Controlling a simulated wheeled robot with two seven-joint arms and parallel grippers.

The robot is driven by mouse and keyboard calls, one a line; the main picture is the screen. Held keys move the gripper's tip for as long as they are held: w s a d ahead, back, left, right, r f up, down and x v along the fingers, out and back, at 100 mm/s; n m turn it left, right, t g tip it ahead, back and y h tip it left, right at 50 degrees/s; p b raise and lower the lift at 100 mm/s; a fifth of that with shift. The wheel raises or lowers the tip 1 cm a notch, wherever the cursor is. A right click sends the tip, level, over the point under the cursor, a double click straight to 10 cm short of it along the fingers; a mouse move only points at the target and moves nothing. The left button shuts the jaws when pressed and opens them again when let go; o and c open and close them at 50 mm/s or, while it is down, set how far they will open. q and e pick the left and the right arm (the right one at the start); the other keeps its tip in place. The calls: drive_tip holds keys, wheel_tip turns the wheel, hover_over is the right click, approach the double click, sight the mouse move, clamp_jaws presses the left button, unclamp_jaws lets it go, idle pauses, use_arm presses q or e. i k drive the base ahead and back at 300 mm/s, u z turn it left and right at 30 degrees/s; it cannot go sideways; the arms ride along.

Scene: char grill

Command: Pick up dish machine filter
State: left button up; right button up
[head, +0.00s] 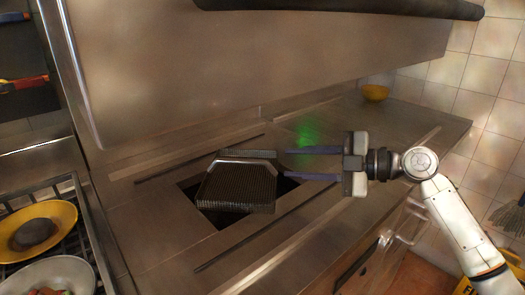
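The dish machine filter (238,188) is a dark, ribbed mesh block with a paler metal rim. It sits over a square opening in the steel counter, left of centre in the head view, and covers much of that opening. My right gripper (286,163) reaches in from the right with its two long fingers well apart and nothing visible between them. Its fingertips are close to the filter's right edge; I cannot tell whether they touch it. My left gripper is out of view.
At the left, a yellow pan (62,213) and a pale pan (75,270) stand on a stove grate.

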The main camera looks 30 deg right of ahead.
sight(241, 180)
drive_tip(key=k, duration=1)
